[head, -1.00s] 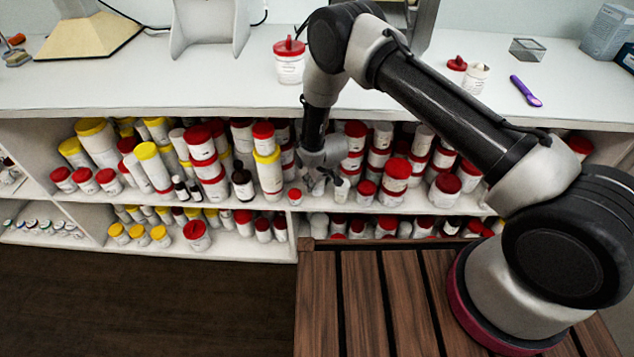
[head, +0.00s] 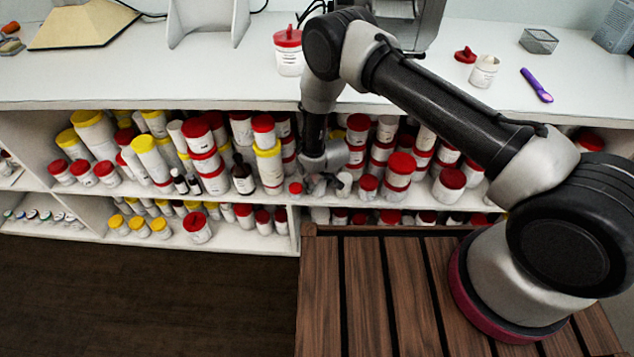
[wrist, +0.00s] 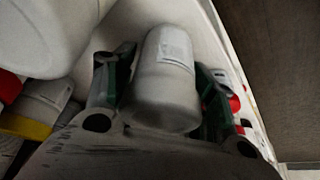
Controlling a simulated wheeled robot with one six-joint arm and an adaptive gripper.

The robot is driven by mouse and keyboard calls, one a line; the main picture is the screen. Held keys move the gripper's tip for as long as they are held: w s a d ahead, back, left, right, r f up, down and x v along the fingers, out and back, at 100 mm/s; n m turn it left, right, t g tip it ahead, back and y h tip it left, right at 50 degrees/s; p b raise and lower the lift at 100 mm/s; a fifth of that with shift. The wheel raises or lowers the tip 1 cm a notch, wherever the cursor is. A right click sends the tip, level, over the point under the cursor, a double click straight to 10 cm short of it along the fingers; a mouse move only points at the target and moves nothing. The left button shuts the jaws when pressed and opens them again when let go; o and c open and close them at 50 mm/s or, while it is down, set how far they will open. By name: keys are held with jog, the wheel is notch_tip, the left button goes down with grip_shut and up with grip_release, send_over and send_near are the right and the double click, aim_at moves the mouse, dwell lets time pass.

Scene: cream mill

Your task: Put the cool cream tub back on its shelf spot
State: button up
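A plain white tub with a pale label (wrist: 165,75) stands between the two fingers of my gripper (wrist: 163,85) in the wrist view. A narrow gap shows between the left finger and the tub; the right finger is very close to it. In the head view my gripper (head: 322,183) is low at the front of the upper shelf (head: 270,199). A small white tub (head: 343,185) shows just right of the fingers, partly covered. I cannot tell from its label whether it is the cool cream tub.
A small red-lidded tub (head: 295,188) stands just left of the gripper.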

jog(key=shift+r, duration=0.1)
jog(key=v, duration=0.7)
jog(key=shift+d+r, duration=0.1)
jog(key=shift+r, duration=0.25)
jog(key=shift+s, duration=0.1)
